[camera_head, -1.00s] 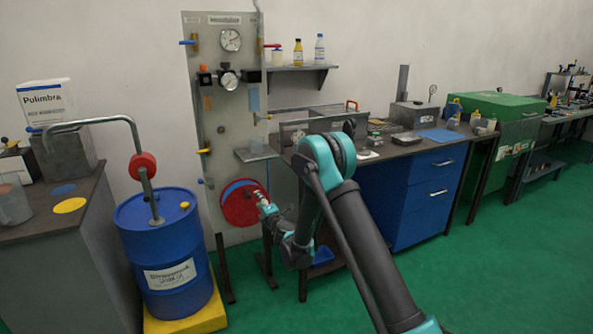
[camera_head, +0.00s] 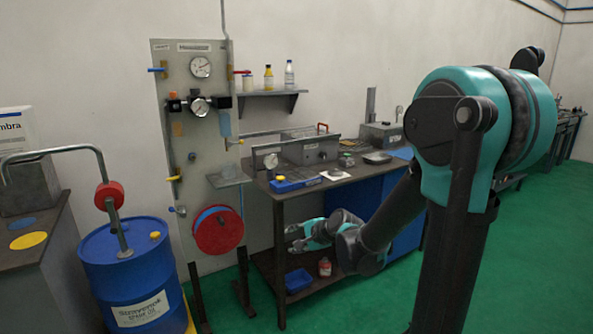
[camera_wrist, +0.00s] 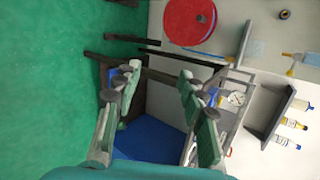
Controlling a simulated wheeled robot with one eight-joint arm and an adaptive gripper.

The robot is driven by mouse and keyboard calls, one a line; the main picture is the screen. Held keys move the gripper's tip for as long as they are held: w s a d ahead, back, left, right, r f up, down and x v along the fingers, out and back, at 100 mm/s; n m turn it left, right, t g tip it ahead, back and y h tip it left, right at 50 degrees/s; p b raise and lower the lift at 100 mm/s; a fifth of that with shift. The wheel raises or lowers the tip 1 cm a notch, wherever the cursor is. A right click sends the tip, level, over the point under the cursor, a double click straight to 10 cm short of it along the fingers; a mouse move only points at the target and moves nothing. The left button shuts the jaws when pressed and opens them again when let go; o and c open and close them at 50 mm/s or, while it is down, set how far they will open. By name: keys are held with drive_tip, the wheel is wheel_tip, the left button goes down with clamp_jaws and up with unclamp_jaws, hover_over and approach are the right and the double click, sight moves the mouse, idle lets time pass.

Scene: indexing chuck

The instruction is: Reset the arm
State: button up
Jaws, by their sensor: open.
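My gripper (camera_head: 297,238) is in front of the dark workbench (camera_head: 335,184), below the level of its top. In the wrist view my gripper (camera_wrist: 160,76) has its two fingers well apart, with nothing between them. The red disc (camera_head: 218,231) with a blue one behind it hangs low on the grey panel, to the left of my gripper and apart from it. My arm reaches from the right side of the head view toward the bench.
A blue drum (camera_head: 140,276) with a crank pump stands at the left. A blue bin (camera_head: 298,281) and a small red-and-white bottle (camera_head: 324,266) are on the bench's lower shelf. A wall shelf (camera_head: 271,94) holds bottles. Green floor (camera_head: 560,250) is clear at the right.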

drive_tip(key=s+d+f+n+g+h, duration=0.2)
drive_tip(key=s+d+n, duration=0.4)
drive_tip(key=s+d, duration=0.4)
drive_tip(key=s+d+f+n+g+h, duration=0.2)
drive_tip(key=s+d+f+n+h, duration=0.3)
drive_tip(key=s+d, duration=0.5)
drive_tip(key=shift+s+f+n, duration=0.6)
drive_tip(key=shift+s+f, duration=0.25)
drive_tip(key=shift+s, duration=0.1)
drive_tip(key=shift+c, duration=0.2)
